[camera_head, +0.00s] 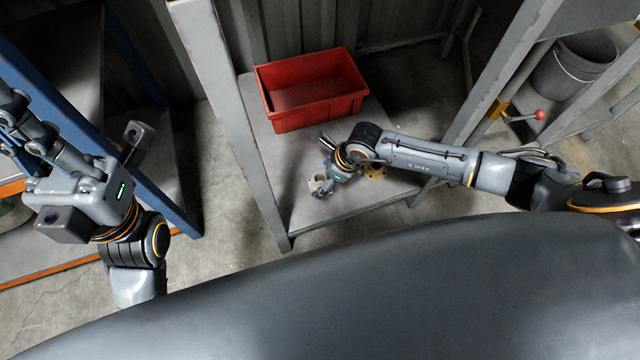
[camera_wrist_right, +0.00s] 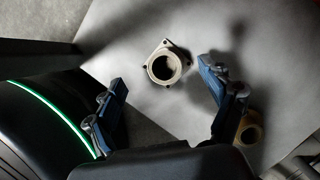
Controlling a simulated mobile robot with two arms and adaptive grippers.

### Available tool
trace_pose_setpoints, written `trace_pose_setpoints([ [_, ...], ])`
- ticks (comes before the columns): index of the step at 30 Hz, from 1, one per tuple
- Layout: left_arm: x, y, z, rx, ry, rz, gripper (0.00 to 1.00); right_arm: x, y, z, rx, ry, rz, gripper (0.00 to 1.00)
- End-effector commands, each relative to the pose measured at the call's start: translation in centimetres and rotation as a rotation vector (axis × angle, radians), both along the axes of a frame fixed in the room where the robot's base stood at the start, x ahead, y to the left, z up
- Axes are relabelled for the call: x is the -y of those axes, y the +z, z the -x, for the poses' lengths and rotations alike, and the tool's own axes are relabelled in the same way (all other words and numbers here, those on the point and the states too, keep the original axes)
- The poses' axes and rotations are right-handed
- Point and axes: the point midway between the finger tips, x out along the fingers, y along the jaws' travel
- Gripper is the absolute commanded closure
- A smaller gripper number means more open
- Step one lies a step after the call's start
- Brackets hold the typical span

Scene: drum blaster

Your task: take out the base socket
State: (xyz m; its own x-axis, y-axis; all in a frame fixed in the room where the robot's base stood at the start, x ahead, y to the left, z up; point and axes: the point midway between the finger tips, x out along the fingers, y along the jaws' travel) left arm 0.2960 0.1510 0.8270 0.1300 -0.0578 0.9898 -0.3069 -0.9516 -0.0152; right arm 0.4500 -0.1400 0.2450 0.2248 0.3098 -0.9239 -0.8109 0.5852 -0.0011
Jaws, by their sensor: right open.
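A pale, round socket with a flange and a hole through its middle (camera_wrist_right: 167,65) lies on the grey shelf in the right wrist view. It also shows small in the head view (camera_head: 320,184), just below my right gripper. My right gripper (camera_wrist_right: 162,76) is open and empty, with one finger on each side of the socket in the picture. In the head view the right gripper (camera_head: 330,163) points down at the shelf, and its fingers are small and partly hidden. My left gripper (camera_head: 35,130) is at the left, away from the shelf; its finger opening is unclear.
A red bin (camera_head: 312,112) stands at the back of the grey shelf (camera_head: 305,215). A yellowish round part (camera_head: 376,173) lies right of the socket, partly behind my right arm. Grey posts (camera_head: 225,110) flank the shelf. A bucket (camera_head: 575,70) is at the far right.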

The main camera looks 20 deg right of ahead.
Motion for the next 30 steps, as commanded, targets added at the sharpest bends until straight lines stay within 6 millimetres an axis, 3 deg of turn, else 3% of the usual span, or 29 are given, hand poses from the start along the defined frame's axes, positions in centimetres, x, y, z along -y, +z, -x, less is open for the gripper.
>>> trace_pose_setpoints([
  [1, 0.0, -0.3, 0.0, 0.021, 0.001, -0.001, 1.0, -0.1, -1.2, -0.3, 0.0, -0.001, 0.0, 0.18],
  [7, 0.2, 0.6, -0.2, 0.072, 0.004, -0.006, 1.0, -0.8, -3.3, -1.0, 0.001, 0.0, -0.002, 0.18],
  [17, 0.3, 1.1, -0.3, 0.083, 0.004, -0.008, 1.0, -1.0, -3.6, -1.2, 0.0, 0.0, -0.002, 0.18],
  [20, 0.3, 1.1, -0.3, 0.083, 0.004, -0.008, 1.0, -1.0, -3.6, -1.2, 0.0, 0.0, -0.002, 0.34],
  [28, 0.3, 1.1, -0.3, 0.083, 0.004, -0.008, 1.0, -1.0, -3.7, -1.1, -0.001, 0.0, -0.001, 0.89],
  [30, 0.3, 1.1, -0.3, 0.083, 0.004, -0.008, 1.0, -1.0, -3.7, -1.1, -0.001, 0.0, -0.001, 0.93],
])
